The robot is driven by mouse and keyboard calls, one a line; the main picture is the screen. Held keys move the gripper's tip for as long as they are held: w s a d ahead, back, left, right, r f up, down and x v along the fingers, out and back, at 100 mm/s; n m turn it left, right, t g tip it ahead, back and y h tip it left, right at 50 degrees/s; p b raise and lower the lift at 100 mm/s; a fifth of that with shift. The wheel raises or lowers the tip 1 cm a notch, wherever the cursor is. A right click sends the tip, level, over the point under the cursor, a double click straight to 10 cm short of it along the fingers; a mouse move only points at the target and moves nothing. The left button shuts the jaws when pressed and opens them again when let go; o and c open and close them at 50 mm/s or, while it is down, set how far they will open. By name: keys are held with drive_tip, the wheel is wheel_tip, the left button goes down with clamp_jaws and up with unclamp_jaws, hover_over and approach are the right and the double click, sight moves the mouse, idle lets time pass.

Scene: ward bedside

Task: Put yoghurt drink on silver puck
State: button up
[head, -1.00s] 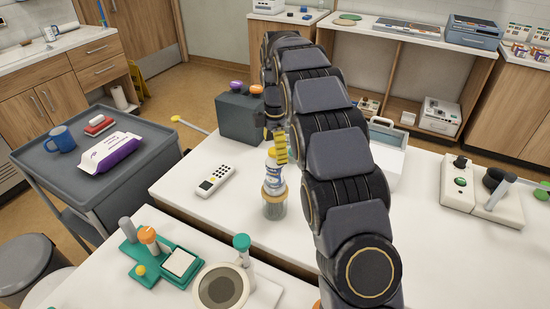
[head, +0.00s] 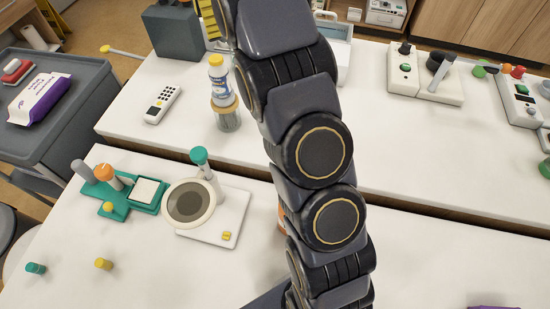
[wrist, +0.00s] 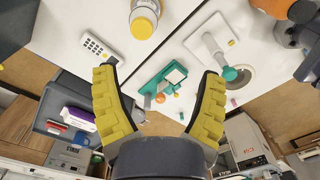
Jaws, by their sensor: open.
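The yoghurt drink (head: 219,88) is a small white and blue bottle with a yellow cap. It stands upright on a cork-topped glass jar (head: 228,120) on the far white table. In the wrist view the bottle (wrist: 143,20) shows at the top, cap toward me, beyond my fingertips. My gripper (wrist: 159,76) has its two yellow fingers spread wide, with nothing between them. In the head view only part of a yellow finger shows at the top edge, apart from the bottle.
A remote (head: 163,104) lies left of the jar, and a dark grey box (head: 174,32) stands behind. A teal stand (head: 143,193) is on the near table. Control boxes (head: 424,75) stand right.

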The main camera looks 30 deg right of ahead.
drive_tip(key=s+a+f+m, duration=0.1)
drive_tip(key=s+m, duration=0.4)
drive_tip(key=s, duration=0.7)
drive_tip(key=s+a+f+m+g, duration=0.1)
drive_tip(key=s+a+m, duration=0.2)
drive_tip(key=s, duration=0.9)
drive_tip(key=s+a+f+m, duration=0.2)
drive_tip(key=s+m, duration=0.6)
drive_tip(key=s, duration=0.4)
drive_tip(key=shift+s+a, duration=0.15)
drive_tip(key=shift+a, duration=0.25)
